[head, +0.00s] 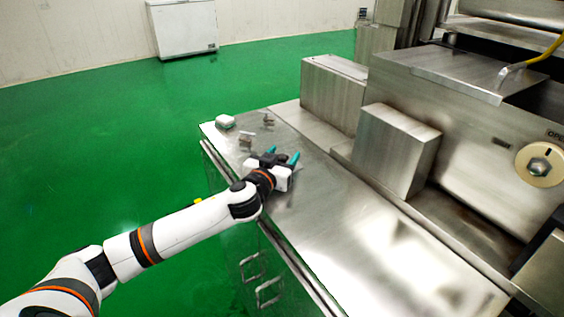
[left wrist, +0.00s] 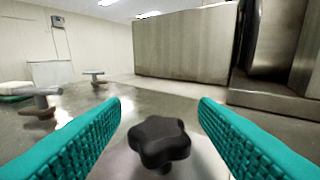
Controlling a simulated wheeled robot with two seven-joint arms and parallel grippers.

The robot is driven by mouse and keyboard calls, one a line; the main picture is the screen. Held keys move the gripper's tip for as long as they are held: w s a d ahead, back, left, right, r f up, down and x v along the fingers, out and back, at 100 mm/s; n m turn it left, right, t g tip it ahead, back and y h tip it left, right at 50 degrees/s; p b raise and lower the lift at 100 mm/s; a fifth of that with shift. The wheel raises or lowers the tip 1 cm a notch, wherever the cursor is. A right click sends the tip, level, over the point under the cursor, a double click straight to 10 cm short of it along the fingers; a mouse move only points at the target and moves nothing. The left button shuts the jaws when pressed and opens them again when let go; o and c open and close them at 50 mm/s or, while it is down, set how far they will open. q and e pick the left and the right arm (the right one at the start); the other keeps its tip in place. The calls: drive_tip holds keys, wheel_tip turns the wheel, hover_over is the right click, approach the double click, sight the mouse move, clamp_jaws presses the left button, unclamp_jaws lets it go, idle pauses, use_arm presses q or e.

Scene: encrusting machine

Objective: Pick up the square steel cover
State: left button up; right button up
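My left gripper (head: 283,153) is over the steel table, with its two teal fingers spread apart. In the left wrist view a black star-shaped knob (left wrist: 160,140) stands between the open fingers, nearer the camera than their tips, with a gap on each side. Pale steel shows under the knob. I cannot make out the square outline of the cover there, and in the head view the gripper hides this spot. My right gripper is not in view.
Two small steel knob-like pieces (head: 246,140) (head: 268,119) and a white block (head: 224,121) lie beyond the gripper on the steel table (head: 330,215). A steel box (head: 395,150) and the larger machine stand to the right. The near table top is clear.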

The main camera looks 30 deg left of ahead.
use_arm(q)
clamp_jaws()
